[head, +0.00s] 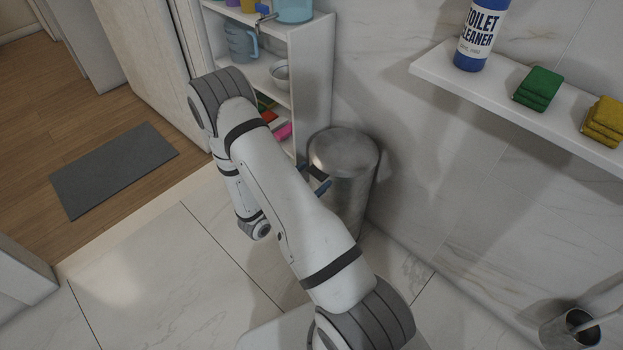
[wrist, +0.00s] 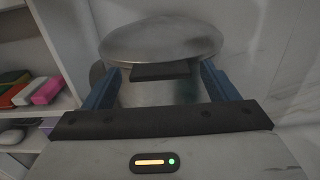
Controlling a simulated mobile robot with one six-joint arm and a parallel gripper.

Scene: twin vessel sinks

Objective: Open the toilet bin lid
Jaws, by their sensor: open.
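The toilet bin (head: 349,180) is a brushed metal cylinder standing against the marble wall. Its round domed lid (head: 340,152) looks closed. In the wrist view the lid (wrist: 160,42) fills the upper middle, with a dark flat tab (wrist: 161,71) at its near edge. My gripper (wrist: 158,78) is open, its blue fingers on either side of the tab, apart from it in the picture. I cannot tell whether anything touches. In the head view my arm covers the bin's left side and most of my gripper; only bits of the blue fingers (head: 320,187) show.
A white shelf unit (head: 313,85) with a jug, a bowl and colored items stands left of the bin. A wall shelf (head: 520,110) holds a toilet cleaner bottle (head: 481,35) and green and yellow sponges. A brush holder (head: 570,328) is at lower right. Floor at left is clear around a grey mat (head: 115,168).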

